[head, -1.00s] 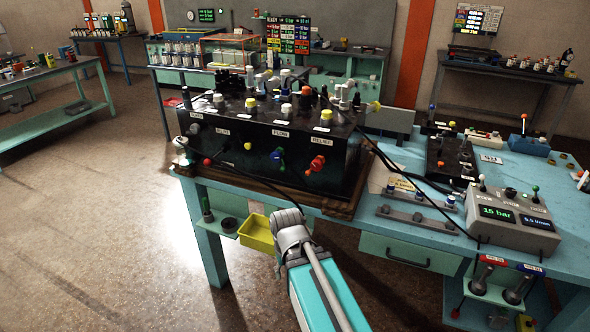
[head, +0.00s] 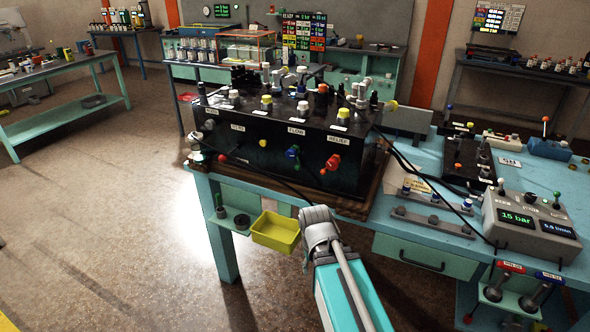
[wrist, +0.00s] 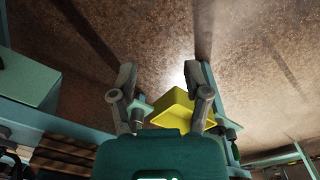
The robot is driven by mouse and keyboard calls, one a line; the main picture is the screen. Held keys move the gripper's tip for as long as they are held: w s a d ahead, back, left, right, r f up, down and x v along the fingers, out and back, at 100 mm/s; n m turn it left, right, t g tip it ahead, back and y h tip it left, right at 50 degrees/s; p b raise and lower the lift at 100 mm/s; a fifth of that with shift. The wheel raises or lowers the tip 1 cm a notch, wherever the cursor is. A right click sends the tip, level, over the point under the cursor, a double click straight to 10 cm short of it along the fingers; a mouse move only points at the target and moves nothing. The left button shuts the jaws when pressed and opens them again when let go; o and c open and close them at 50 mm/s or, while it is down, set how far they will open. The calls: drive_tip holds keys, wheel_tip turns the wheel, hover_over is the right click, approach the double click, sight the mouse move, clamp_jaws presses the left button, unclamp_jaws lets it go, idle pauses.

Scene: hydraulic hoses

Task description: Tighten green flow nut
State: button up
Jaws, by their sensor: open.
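The black valve block (head: 262,143) stands on the bench in the head view. Under its FLOW label (head: 297,130) is a blue handle (head: 292,151) with a small green part (head: 296,164) just below it. This green part is too small to tell whether it is the nut or how tight it sits. My arm's end is in front of and below the block, apart from it; its fingers do not show clearly there. In the wrist view my gripper (wrist: 160,80) is open and empty, its two fingers spread over the floor. The green nut is not visible in the wrist view.
A yellow bin (head: 275,232) hangs at the bench's front, close to my arm; it also shows between and beyond the fingers (wrist: 172,108). A red handle (head: 332,162) sits right of the blue one. Dark hoses cross the block's front. Floor to the left is clear.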

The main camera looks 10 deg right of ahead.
drive_tip(key=w+d+n+t+h+b, duration=0.1)
drive_tip(key=w+d+n+t+h, duration=0.1)
drive_tip(key=w+n+h, duration=0.35)
drive_tip(key=n+t+h+b, duration=0.3)
drive_tip(key=n+t+h, duration=0.55)
drive_tip(key=n, duration=1.35)
approach(296, 168)
drive_tip(key=s+a+t, duration=0.1)
drive_tip(key=s+a+y, duration=0.1)
drive_tip(key=s, duration=0.1)
drive_tip(key=shift+s+f+m+t, duration=0.1)
drive_tip(key=shift+f+m+t, duration=0.05)
drive_tip(key=shift+m+t, duration=0.15)
drive_tip(key=shift+d, duration=0.1)
drive_tip(key=x, duration=1.3)
drive_tip(key=shift+w+d, duration=0.2)
drive_tip(key=shift+w, duration=0.1)
